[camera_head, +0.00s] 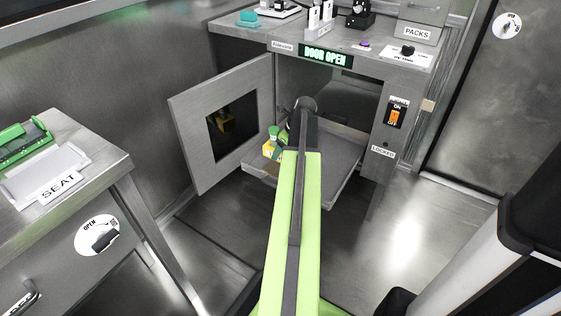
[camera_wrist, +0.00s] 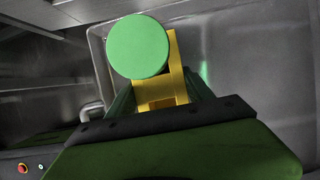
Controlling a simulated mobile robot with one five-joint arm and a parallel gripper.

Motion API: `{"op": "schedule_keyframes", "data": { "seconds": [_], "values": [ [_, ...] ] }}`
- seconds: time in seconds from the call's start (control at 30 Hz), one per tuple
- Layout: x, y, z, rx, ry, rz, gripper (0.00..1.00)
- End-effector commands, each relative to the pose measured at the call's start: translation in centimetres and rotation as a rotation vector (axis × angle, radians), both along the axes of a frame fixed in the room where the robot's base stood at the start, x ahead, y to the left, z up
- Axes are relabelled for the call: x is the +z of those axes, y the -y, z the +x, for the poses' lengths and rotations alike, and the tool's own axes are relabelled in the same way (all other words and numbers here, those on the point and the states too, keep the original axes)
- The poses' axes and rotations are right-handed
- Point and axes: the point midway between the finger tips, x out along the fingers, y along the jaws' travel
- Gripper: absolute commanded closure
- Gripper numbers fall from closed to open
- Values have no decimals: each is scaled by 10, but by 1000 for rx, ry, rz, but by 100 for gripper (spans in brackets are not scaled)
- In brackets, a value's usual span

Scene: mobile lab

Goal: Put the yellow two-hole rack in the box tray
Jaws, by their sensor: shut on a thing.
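The yellow two-hole rack (camera_head: 268,151) shows in the head view over the left part of the pulled-out box tray (camera_head: 346,166). A green round cap (camera_wrist: 138,46) covers one end of the rack (camera_wrist: 174,64) in the wrist view. My gripper (camera_wrist: 158,98) is shut on the rack, its green fingers on either side. My arm hides much of the gripper and part of the tray in the head view. Whether the rack touches the tray floor I cannot tell. The tray (camera_wrist: 240,60) lies beneath in the wrist view.
The box's door (camera_head: 185,130) stands open at the left, with a yellow patch in its window. A display (camera_head: 328,56) reads "DOOR OPEN". A bench (camera_head: 115,165) marked "SEAT" stands at the left. The floor right of the tray is clear.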

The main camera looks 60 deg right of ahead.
Motion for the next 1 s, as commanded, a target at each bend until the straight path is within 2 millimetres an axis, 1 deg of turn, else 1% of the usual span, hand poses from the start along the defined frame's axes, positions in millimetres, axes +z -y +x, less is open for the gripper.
{"op": "schedule_keyframes", "data": {
  "seconds": [0.23,0.3,0.4,0.5,0.63,0.67,0.8,1.0],
  "values": [
    [-41,0,-1,0,0,0,91],
    [-43,0,-1,-1,0,0,91],
    [-39,0,-1,-1,0,0,91],
    [-39,0,-1,-1,0,0,91],
    [-44,0,-1,-1,0,0,91],
    [-43,0,-1,-1,0,0,38],
    [-42,0,-1,-1,0,0,19],
    [-42,0,-1,-1,0,0,18]
  ]
}}
